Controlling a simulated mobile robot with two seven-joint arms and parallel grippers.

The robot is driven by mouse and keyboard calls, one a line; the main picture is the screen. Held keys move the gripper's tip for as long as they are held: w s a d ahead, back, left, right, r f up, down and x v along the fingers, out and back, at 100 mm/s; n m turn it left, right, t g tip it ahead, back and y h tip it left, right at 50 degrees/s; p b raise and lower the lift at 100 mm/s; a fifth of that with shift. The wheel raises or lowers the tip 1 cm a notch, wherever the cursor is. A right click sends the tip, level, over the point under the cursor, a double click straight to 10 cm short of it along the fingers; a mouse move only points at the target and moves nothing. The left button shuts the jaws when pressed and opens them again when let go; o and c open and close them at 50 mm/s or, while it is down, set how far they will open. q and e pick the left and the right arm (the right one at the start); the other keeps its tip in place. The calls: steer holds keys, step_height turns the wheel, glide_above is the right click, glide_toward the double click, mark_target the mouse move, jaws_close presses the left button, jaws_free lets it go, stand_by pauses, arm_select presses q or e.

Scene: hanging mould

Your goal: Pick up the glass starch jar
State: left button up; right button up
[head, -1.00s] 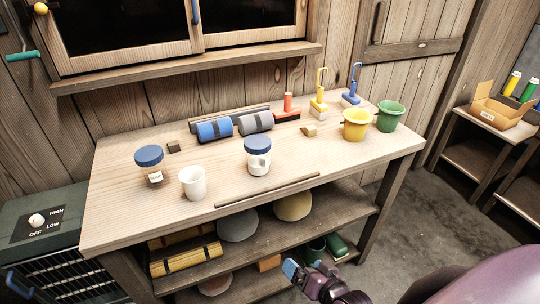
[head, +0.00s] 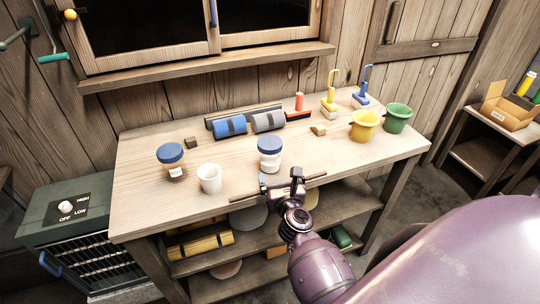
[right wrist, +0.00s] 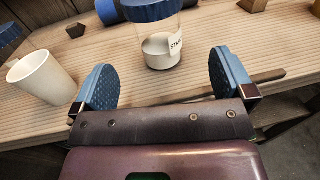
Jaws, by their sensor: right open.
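The glass starch jar (head: 270,158), with a blue lid and white contents, stands upright near the front middle of the workbench (head: 150,214). In the right wrist view the jar (right wrist: 160,52) shows a partly readable label, and its lid is cut by the top edge. My right gripper (head: 281,180) is at the bench's front edge, just in front of the jar. Its blue pads are open and empty, and the jar appears ahead of the gap, apart from both pads. My left gripper is not in view.
A white cup (head: 209,178) and a second blue-lidded jar (head: 171,162) stand left of the starch jar. A thin strip (head: 315,177) lies along the front edge. Blue (head: 230,126) and grey (head: 268,121) rolls lie behind; yellow (head: 364,125) and green (head: 397,118) pots stand right.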

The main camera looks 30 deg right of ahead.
mark_target(274, 158)
steer(key=x, duration=0.5)
steer(key=shift+w+d, duration=0.1)
steer(key=shift+w, duration=0.2)
steer(key=shift+a+f+b+x, duration=0.1)
steer(key=shift+b+x, duration=0.2)
steer(key=shift+x, duration=1)
steer(key=shift+a+f+b+x, duration=0.15)
steer(key=shift+b+x, duration=0.1)
steer(key=shift+x, duration=1.05)
steer(key=shift+w, duration=0.1)
steer(key=shift+r, duration=0.1)
steer(key=c, duration=1.1)
